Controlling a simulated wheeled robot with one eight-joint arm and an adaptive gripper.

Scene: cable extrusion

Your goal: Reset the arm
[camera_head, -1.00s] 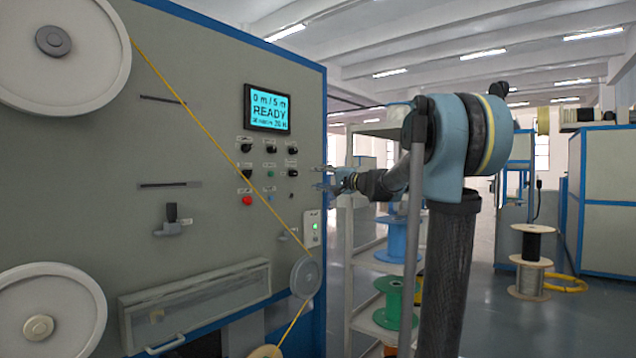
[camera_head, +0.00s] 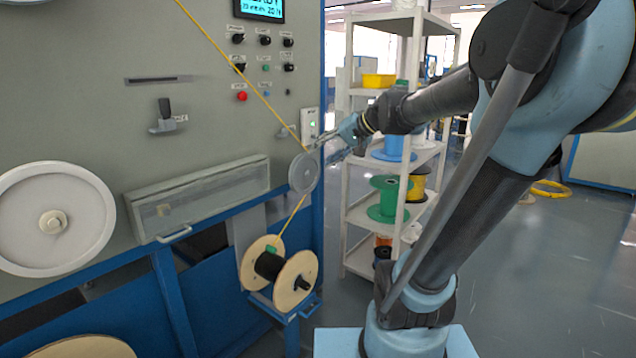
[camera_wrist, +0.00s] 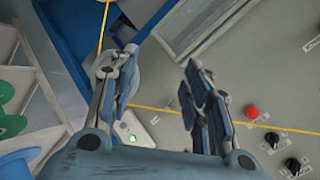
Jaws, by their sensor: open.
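My gripper (camera_head: 333,140) is open and empty, pointing left at the machine's right edge in the head view. It is near the small grey pulley (camera_head: 304,173) and the white switch box with a green light (camera_head: 311,124). In the wrist view the two fingers of my gripper (camera_wrist: 160,85) are spread apart. The yellow cable (camera_wrist: 152,108) shows between them, and the green-lit box (camera_wrist: 127,132) is partly covered by the left finger. I cannot tell how close the fingers are to the panel. My arm reaches in from the right in the head view.
The grey machine panel (camera_head: 205,110) carries knobs and a red button (camera_head: 241,96). A spool (camera_head: 279,276) sits low under the pulley. A white shelf (camera_head: 349,215) with green and blue reels stands behind my gripper.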

